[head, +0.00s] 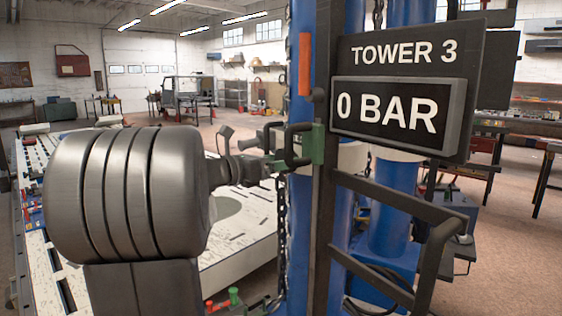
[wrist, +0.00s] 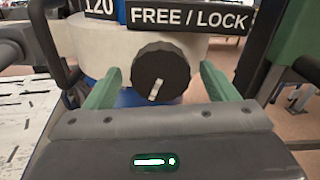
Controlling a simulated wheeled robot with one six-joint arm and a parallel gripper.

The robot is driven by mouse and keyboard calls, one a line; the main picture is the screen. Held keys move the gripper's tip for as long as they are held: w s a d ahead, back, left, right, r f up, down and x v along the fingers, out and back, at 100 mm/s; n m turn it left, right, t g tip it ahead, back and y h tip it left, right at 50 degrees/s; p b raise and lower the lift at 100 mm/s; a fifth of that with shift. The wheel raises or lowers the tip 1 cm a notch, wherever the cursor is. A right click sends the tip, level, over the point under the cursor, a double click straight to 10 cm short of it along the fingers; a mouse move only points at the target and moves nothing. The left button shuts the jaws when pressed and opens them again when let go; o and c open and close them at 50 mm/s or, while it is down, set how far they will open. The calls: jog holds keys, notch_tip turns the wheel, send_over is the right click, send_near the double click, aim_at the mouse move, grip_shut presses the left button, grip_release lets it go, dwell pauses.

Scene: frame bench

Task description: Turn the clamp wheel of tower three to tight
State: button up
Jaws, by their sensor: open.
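A black ribbed knob (wrist: 160,68) faces me in the wrist view, with a white mark pointing down and slightly left. A sign above it (wrist: 188,18) reads FREE / LOCK, with 120 on a plate to its left. I cannot tell whether this knob is the clamp wheel. My gripper (wrist: 159,82) is open, its green fingers on either side of the knob with gaps visible. In the head view my gripper (head: 302,146) is at the dark upright of the blue tower; the knob is hidden there. The tower's sign (head: 405,52) reads TOWER 3, and its display (head: 388,112) reads 0 BAR.
A dark bent bar frame (head: 395,207) juts out below the display. A chain (head: 283,235) hangs along the blue tower. A long white-topped bench (head: 235,265) lies behind my arm. Open floor (head: 510,240) shows at the right.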

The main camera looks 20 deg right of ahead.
jog(key=shift+w+d, duration=0.1)
jog(key=shift+d, duration=0.45)
jog(key=c, duration=1)
